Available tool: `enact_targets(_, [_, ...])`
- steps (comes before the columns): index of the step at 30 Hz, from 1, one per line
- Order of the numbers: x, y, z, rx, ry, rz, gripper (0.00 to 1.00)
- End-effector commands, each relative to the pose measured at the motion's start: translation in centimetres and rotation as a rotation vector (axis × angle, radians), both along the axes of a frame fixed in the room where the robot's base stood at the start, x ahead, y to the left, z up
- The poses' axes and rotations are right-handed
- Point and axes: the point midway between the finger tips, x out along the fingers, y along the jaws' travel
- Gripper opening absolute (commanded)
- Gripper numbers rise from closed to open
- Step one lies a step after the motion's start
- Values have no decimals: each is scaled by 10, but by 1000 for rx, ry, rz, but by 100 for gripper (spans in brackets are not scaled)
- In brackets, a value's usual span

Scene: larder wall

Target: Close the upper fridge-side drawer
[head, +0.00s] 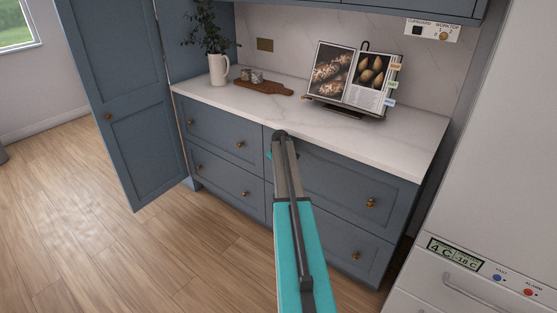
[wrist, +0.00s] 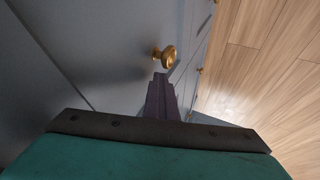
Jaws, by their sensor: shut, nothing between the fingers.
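The upper fridge-side drawer (head: 335,182) has a blue-grey front under the worktop, with a brass knob (head: 370,202) towards its right end. Its front looks about flush with the cabinet; I cannot tell if a small gap remains. My gripper (head: 281,137) is near this drawer's left end in the head view, and my arm hides part of the front. In the wrist view the shut, empty fingers (wrist: 161,88) point along a blue-grey front. A brass knob (wrist: 166,57) shows just beyond their tips; I cannot tell whether they touch it or which drawer it belongs to.
The lower fridge-side drawer (head: 340,243) is below, and the white fridge (head: 490,150) stands right. Left drawers (head: 218,135) look shut. A tall cupboard door (head: 125,110) stands open at left. The worktop (head: 400,142) holds a cookbook (head: 352,78), board and jug. Wooden floor (head: 130,250) is clear.

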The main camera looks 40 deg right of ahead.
Motion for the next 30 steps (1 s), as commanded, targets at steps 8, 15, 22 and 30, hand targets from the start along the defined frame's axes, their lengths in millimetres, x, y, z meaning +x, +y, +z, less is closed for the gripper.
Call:
enact_targets(8, [4,-6,4,-23,-6,2,0])
enact_targets(15, [6,1,5,-22,-6,5,0])
enact_targets(22, [5,21,5,-15,-5,8,0])
enact_targets(30, [-2,53,10,-7,-1,8,0])
